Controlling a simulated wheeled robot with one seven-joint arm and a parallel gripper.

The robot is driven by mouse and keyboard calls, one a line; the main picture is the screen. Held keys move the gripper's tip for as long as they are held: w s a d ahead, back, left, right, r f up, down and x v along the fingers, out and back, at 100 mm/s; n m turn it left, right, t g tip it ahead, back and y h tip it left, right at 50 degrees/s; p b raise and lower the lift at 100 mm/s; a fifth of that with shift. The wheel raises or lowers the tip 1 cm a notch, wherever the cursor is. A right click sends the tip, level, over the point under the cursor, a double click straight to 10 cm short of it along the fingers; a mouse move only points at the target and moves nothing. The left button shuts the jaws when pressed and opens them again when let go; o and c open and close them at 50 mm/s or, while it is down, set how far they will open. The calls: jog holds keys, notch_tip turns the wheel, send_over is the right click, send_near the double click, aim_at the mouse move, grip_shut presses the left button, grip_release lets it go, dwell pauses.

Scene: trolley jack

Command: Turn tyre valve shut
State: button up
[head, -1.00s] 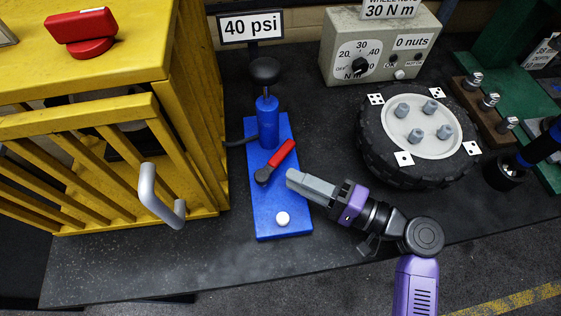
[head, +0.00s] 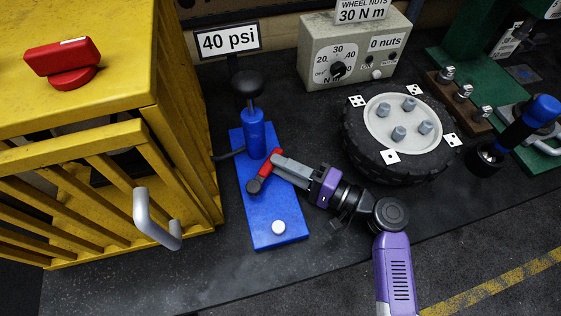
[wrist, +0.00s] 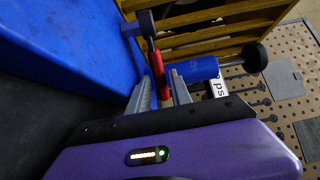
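The tyre valve's red lever (head: 266,170) lies slantwise on the blue pump base (head: 277,208), its dark pivot end to the lower left and its free end up and right, beside the blue pump cylinder (head: 254,135). My gripper (head: 276,164) is at the lever's free end, coming from the right. In the wrist view my gripper's two fingers (wrist: 160,88) stand apart on either side of the red lever (wrist: 158,66). Narrow gaps seem to show, so contact is unclear. A sign (head: 229,40) behind the pump reads 40 psi.
A yellow cage (head: 185,120) with a grey handle (head: 152,220) stands close on the left. A white knob (head: 278,227) is on the base's near end. A wheel (head: 400,132) lies to the right, with a grey torque box (head: 352,48) behind it. The front bench surface is clear.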

jog(key=shift+w+a, duration=0.15)
jog(key=shift+a, duration=0.15)
grip_shut()
dwell(1.3)
